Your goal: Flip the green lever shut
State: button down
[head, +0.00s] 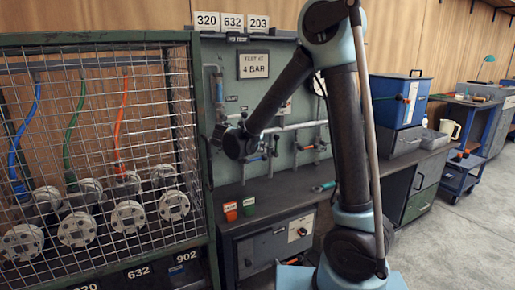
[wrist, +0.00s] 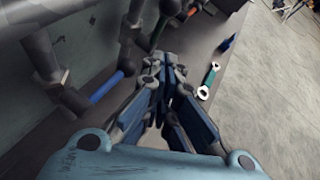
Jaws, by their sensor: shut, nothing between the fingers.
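The green lever (wrist: 157,34) shows in the wrist view as a short green handle on a dark valve on the pipework, above and beyond my fingertips. Its far end is partly hidden by dark fittings. My gripper (wrist: 165,70) is shut and empty, with its fingertips short of the green lever and apart from it in the picture. A blue lever (wrist: 106,88) sticks out from a nearer valve, left of my fingers. In the head view my wrist is in front of the grey-green panel (head: 215,50), and the green lever is too small to make out there.
The pipe (head: 300,125) runs across the panel with several valves. An orange-red handle (wrist: 192,11) lies beyond the green one. A teal spanner (wrist: 209,77) lies on the bench. A wire cage (head: 196,150) stands left.

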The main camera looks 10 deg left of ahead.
jog(key=w+d, duration=0.3)
jog(key=w, duration=0.3)
jog(key=shift+w+d+f, duration=0.3)
jog(key=shift+d, duration=0.1)
jog(key=shift+r, duration=0.1)
